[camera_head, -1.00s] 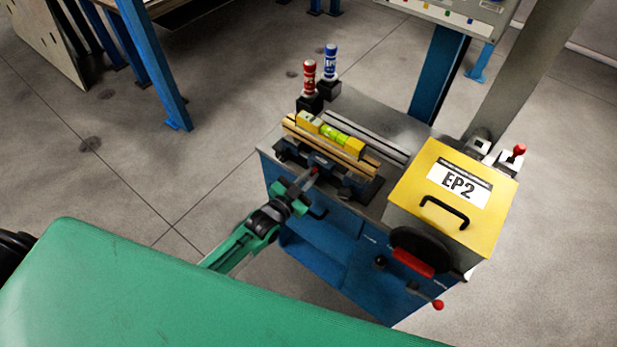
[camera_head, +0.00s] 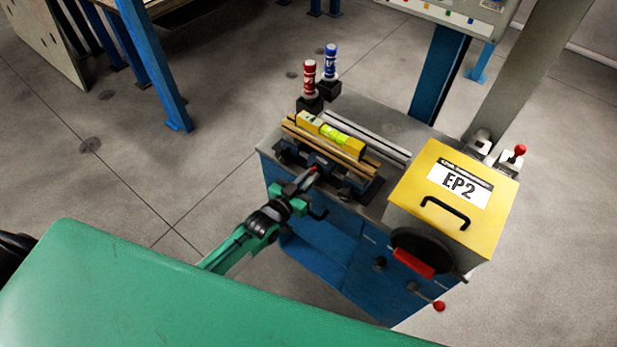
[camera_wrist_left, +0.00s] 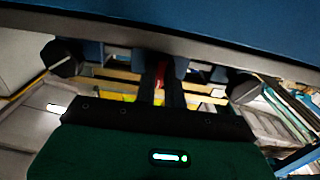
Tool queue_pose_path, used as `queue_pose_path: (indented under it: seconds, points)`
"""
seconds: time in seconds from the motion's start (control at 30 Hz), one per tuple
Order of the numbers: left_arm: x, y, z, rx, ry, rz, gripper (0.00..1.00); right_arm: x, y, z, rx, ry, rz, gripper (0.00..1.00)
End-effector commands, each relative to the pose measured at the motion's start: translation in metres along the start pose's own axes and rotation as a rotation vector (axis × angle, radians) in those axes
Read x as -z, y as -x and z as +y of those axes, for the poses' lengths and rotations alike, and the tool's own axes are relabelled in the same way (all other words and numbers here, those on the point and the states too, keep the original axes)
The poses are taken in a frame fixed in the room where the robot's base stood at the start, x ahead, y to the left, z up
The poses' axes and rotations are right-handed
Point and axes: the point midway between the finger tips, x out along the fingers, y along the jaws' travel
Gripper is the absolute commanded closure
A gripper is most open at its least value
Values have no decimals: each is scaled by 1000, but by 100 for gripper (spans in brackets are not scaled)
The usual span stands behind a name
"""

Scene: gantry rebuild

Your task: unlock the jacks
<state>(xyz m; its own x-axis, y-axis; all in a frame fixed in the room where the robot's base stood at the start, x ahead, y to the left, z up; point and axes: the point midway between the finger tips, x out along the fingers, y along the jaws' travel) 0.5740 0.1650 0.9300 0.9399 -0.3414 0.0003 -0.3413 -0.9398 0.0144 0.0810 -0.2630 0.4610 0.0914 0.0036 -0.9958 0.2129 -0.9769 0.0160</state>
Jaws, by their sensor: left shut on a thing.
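My left gripper (camera_head: 307,182) is at the front edge of the blue cart (camera_head: 325,257), just below the front of a clamp-like fixture (camera_head: 322,160). It is shut on a small red-tipped part (camera_head: 314,168), mostly hidden by the fingers. In the left wrist view the dark fingers (camera_wrist_left: 162,88) close around this red part (camera_wrist_left: 161,70). Two dark round knobs show on either side there, the left knob (camera_wrist_left: 60,56) and the right knob (camera_wrist_left: 244,90). I cannot tell which parts are the jacks. My right gripper is not in view.
A yellow spirit level (camera_head: 335,136) lies on the fixture. A yellow EP2 box (camera_head: 458,195) stands at the cart's right. Red-knobbed levers show behind the box (camera_head: 519,151) and low at the front (camera_head: 439,306). A red bottle (camera_head: 309,78) and blue bottle (camera_head: 330,62) stand behind.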

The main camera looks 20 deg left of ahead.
Motion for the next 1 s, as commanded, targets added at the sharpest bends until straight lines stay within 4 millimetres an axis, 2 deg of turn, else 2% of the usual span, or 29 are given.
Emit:
queue_pose_path:
  seconds: [0.1,0.13,0.17,0.2,0.57,0.77,1.0]
  points:
    - [-2,1,0,0,3,-4,100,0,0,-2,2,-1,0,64]
    - [-2,1,0,0,3,-4,87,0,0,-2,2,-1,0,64]
    - [-2,1,0,0,3,-4,81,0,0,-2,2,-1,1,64]
    - [-2,1,0,0,3,-4,80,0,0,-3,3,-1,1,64]
    - [-2,6,0,0,1,-2,80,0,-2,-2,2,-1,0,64]
    - [-4,32,0,0,2,-3,80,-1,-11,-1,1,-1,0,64]
    - [-5,76,0,0,3,-4,80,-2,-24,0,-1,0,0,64]
